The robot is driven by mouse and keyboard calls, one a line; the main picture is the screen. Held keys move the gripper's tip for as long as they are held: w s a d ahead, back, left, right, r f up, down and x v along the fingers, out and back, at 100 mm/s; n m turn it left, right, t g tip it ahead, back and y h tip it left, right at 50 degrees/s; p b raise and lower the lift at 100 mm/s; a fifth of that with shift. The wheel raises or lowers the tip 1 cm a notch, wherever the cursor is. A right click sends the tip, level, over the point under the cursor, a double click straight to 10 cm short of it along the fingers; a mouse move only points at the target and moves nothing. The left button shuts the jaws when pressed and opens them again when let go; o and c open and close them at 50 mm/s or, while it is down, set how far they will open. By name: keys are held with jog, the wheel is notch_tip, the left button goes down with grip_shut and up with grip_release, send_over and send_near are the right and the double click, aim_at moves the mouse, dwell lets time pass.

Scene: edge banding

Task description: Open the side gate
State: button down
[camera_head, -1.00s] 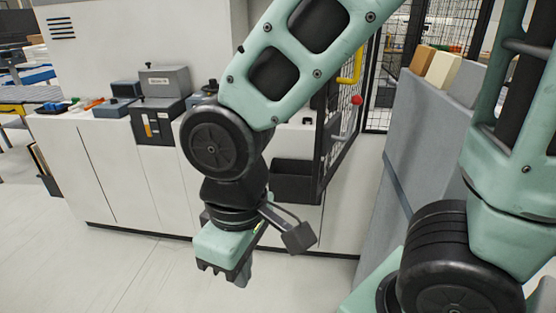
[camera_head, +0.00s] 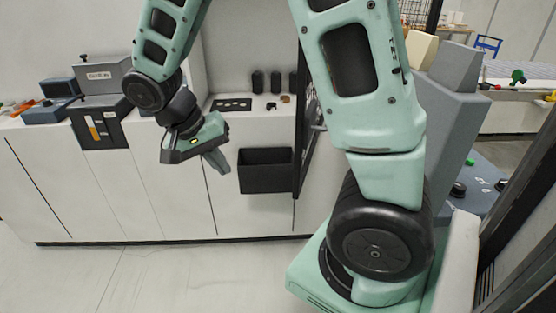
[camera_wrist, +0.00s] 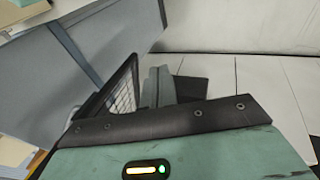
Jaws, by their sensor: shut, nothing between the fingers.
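The side gate, a dark-framed wire mesh panel (camera_head: 309,110), stands just right of the black bin on the machine front in the head view. I see it at a steep angle, and my arm hides much of it. The mesh also shows in the wrist view (camera_wrist: 124,92), left of my fingers. My gripper (camera_head: 217,160) is shut and empty. It is in front of the white cabinet, left of the bin and apart from the gate. I cannot tell how far the gate stands open.
The black bin (camera_head: 265,172) juts from the white cabinet (camera_head: 110,185). Control boxes (camera_head: 100,75) and dark cups (camera_head: 258,82) stand on its top. A grey panel block (camera_head: 450,110) rises at the right. The floor (camera_head: 150,280) in front is clear.

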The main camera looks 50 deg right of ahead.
jog(key=w+d+m+g+h, duration=0.1)
jog(key=w+d+m+h, duration=0.1)
jog(key=d+m, duration=0.6)
jog(key=s+d+f+n+p, duration=0.2)
jog(key=s+d+f+p, duration=0.2)
jog(key=s+d+f, duration=0.3)
jog(key=shift+d+p, duration=0.35)
jog(key=shift+d, duration=0.15)
